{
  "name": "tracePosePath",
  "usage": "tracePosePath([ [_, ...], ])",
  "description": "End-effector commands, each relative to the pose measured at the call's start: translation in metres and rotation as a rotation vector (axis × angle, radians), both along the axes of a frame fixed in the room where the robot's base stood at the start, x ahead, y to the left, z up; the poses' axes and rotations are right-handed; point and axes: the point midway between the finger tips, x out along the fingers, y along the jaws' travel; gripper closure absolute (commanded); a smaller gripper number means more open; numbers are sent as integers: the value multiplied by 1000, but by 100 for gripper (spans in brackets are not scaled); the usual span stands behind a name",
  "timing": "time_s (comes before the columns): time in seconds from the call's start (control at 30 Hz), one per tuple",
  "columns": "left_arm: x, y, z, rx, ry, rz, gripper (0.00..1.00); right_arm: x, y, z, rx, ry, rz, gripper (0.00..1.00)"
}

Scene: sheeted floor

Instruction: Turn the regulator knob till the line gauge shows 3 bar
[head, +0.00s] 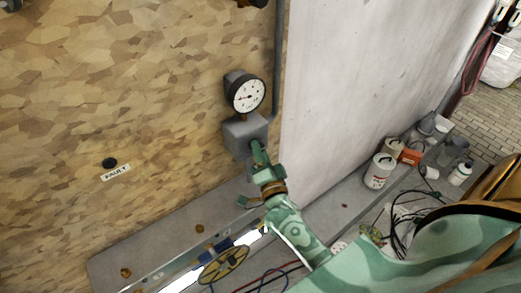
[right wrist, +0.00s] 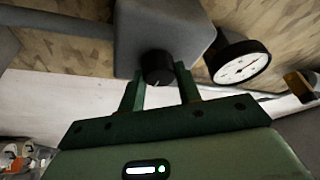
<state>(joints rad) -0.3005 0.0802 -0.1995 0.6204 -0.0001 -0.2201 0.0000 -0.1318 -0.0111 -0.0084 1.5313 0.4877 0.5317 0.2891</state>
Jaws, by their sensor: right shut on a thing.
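The grey regulator block (head: 243,132) is fixed on the wood-chip board, with the round line gauge (head: 246,95) just above it. In the head view the fingers hide the knob. My left gripper is not in view.
A FAULT label (head: 115,173) sits below a black button (head: 109,162) on the board. A dark pipe (head: 278,60) runs up beside the gauge. Paint tins (head: 380,170), bottles and cables stand or lie at the right. A yellow-spoked disc (head: 223,265) lies below.

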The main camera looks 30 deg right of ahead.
Motion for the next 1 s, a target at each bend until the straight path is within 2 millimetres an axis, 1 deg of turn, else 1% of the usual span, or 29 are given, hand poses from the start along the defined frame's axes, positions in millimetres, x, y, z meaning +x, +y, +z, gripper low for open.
tracePosePath([
  [0.37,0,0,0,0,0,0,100,0,0,0,4,-1,-1,89],
  [0.4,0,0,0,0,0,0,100,0,0,0,4,-1,-1,58],
  [0.43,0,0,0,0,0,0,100,0,0,0,3,0,-1,50],
  [0.47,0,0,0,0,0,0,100,0,0,0,3,0,-1,45],
  [0.77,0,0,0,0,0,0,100,-2,0,-1,2,0,0,45],
  [0.87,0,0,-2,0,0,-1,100,-10,3,-4,3,1,0,45],
  [0.97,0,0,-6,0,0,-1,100,-28,7,-8,3,2,0,45],
  [1.0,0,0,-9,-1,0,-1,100,-37,10,-11,2,5,1,45],
])
